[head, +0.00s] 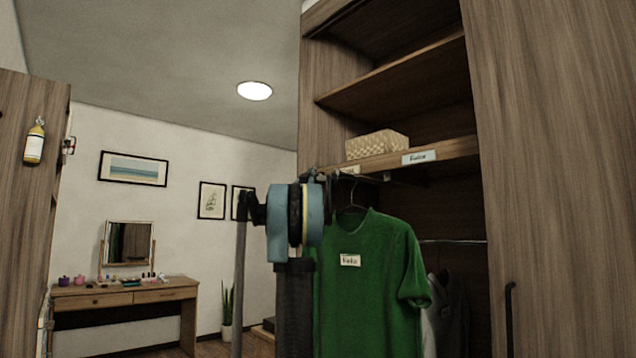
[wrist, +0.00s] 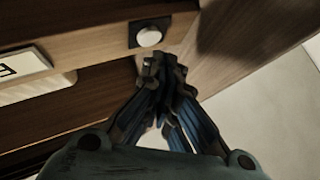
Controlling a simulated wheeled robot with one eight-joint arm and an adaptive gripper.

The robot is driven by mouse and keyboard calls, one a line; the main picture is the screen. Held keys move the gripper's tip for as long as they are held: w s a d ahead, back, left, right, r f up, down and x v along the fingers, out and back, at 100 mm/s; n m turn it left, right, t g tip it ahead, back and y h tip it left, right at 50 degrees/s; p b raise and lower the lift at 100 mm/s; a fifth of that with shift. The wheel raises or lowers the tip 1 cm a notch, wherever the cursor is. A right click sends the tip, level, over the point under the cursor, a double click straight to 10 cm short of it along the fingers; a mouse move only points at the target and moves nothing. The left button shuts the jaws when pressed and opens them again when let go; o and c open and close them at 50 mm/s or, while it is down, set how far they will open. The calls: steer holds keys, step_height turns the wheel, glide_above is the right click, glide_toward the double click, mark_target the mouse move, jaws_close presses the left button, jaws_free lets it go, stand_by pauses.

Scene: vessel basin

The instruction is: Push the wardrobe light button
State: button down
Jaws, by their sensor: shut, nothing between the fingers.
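The wardrobe light button (wrist: 149,36) is a white round cap on a dark square plate. In the wrist view it sits on the wooden shelf edge at the top middle. My gripper (wrist: 160,64) is shut and empty, with its fingertips just below the button in the picture. Whether the tips touch it I cannot tell; the cap is in plain sight. In the head view my gripper (head: 318,180) is by the left end of the wardrobe shelf edge (head: 450,149). I cannot make out the button there.
A green shirt (head: 372,270) hangs in the wardrobe right beside my arm. A woven basket (head: 377,143) stands on the shelf above. A white label (head: 419,157) is on the shelf edge. The wardrobe side panel (wrist: 235,45) is close to my fingers. A dressing table (head: 125,297) stands far left.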

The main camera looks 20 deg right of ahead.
steer(key=shift+a, duration=0.1)
steer(key=shift+s+a, duration=0.35)
steer(key=shift+a, duration=0.6)
steer(key=shift+s+a, duration=0.35)
steer(key=shift+a, duration=0.55)
steer(key=shift+s+a, duration=0.35)
steer(key=shift+a, duration=0.6)
steer(key=s+a+f+n+g+y, duration=0.25)
steer(key=s+a+f+y, duration=0.35)
steer(key=f, duration=0.7)
steer(key=s+a+f+n+g+y, duration=0.1)
steer(key=s+a+f+n+y, duration=0.3)
steer(key=a+f, duration=0.65)
steer(key=s+a+f+n+g+y, duration=0.2)
steer(key=s+a+f+y, duration=0.35)
steer(key=f, duration=1.05)
steer(key=s+a+f+g, duration=0.3)
steer(key=s+f+g, duration=0.9)
steer(key=s+f, duration=2.3)
step_height(320, 180, down, 2)
steer(key=shift+s+f+m, duration=0.2)
steer(key=shift+m, duration=0.15)
